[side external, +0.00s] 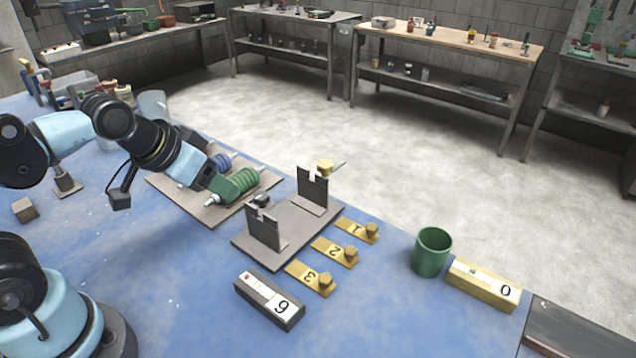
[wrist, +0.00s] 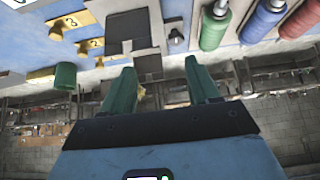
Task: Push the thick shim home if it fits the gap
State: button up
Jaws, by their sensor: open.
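Three brass tabs with knobs, marked 1 (side external: 357,231), 2 (side external: 335,252) and 3 (side external: 310,278), lie in a row on the blue table; I cannot tell which is thicker. Beside them a grey plate (side external: 283,243) carries two upright dark notched brackets, near (side external: 264,228) and far (side external: 312,188). A small brass piece (side external: 325,167) with a thin rod shows at the far bracket's top; whether it touches is unclear. My gripper (wrist: 160,66) is open, its green fingers apart with nothing seen held between them. In the side view it is over the roller board, left of the brackets.
A board (side external: 165,184) with green (side external: 240,184) and blue (side external: 222,161) rollers lies left of the brackets. A red roller (wrist: 293,20) shows in the wrist view. A green cup (side external: 432,254), brass block 0 (side external: 485,285) and a dark numbered block (side external: 268,301) stand rightward and in front.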

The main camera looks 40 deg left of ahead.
aim_at(325, 283)
jog(key=shift+c, duration=0.2)
dwell(0.6)
